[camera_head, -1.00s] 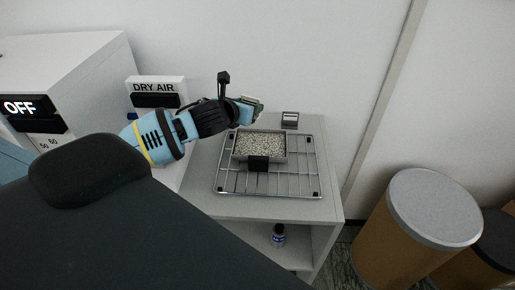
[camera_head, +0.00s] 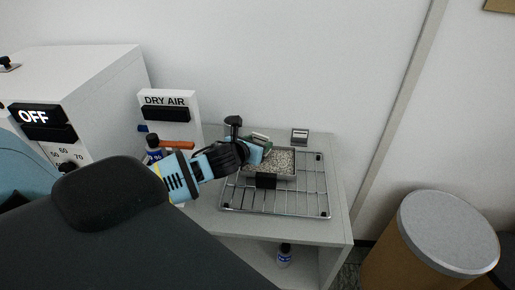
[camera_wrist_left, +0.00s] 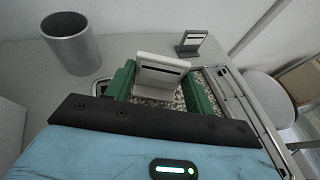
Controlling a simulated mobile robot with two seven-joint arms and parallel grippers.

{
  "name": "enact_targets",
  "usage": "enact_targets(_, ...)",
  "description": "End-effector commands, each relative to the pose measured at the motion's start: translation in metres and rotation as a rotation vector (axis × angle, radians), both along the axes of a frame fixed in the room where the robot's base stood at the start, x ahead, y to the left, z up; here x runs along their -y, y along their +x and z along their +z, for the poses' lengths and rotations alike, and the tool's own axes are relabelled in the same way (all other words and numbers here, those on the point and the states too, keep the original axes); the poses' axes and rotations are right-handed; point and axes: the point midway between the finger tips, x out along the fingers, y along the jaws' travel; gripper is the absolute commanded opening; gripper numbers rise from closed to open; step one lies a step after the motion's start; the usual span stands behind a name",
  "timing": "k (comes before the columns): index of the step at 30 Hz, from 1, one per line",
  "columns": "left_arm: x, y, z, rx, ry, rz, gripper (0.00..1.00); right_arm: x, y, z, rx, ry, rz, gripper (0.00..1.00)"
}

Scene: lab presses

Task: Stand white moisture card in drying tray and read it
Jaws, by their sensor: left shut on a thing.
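The white moisture card (camera_wrist_left: 162,72), with a dark slot near its top edge, is upright between the green fingers of my left gripper (camera_wrist_left: 158,92). In the head view my left gripper (camera_head: 263,149) is over the back left part of the drying tray (camera_head: 286,178), shut on the card, which shows only as a pale edge. The tray is a metal pan of pale granules with a black tab on its front. Granules show around the card in the left wrist view; I cannot tell if its lower edge touches them. My right gripper is not in view.
The tray sits on a wire rack (camera_head: 312,199) on a grey table. A small grey stand (camera_head: 299,137) is behind it. The DRY AIR unit (camera_head: 169,101) and a white OFF machine (camera_head: 95,85) are left. A metal cup (camera_wrist_left: 70,44) shows too. A drum (camera_head: 447,229) stands right.

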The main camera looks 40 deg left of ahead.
Motion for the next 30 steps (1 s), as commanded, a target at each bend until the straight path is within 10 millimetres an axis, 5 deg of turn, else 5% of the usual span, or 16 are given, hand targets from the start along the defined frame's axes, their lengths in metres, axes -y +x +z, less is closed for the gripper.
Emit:
enact_targets(4,0.000,-0.001,-0.021,-0.005,-0.004,0.001,0.32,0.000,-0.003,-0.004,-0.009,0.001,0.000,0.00)
enact_targets(16,0.000,0.000,-0.024,-0.002,0.001,0.000,0.32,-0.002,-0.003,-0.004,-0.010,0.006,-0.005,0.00)
enact_targets(17,0.000,0.000,-0.025,-0.002,0.001,0.000,0.55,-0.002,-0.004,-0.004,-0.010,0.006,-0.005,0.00)
enact_targets(21,0.000,0.000,-0.024,-0.001,0.001,0.000,0.73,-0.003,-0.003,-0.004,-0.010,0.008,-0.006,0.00)
enact_targets(30,0.000,0.000,-0.023,-0.001,0.000,0.000,0.75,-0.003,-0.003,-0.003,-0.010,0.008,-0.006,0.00)
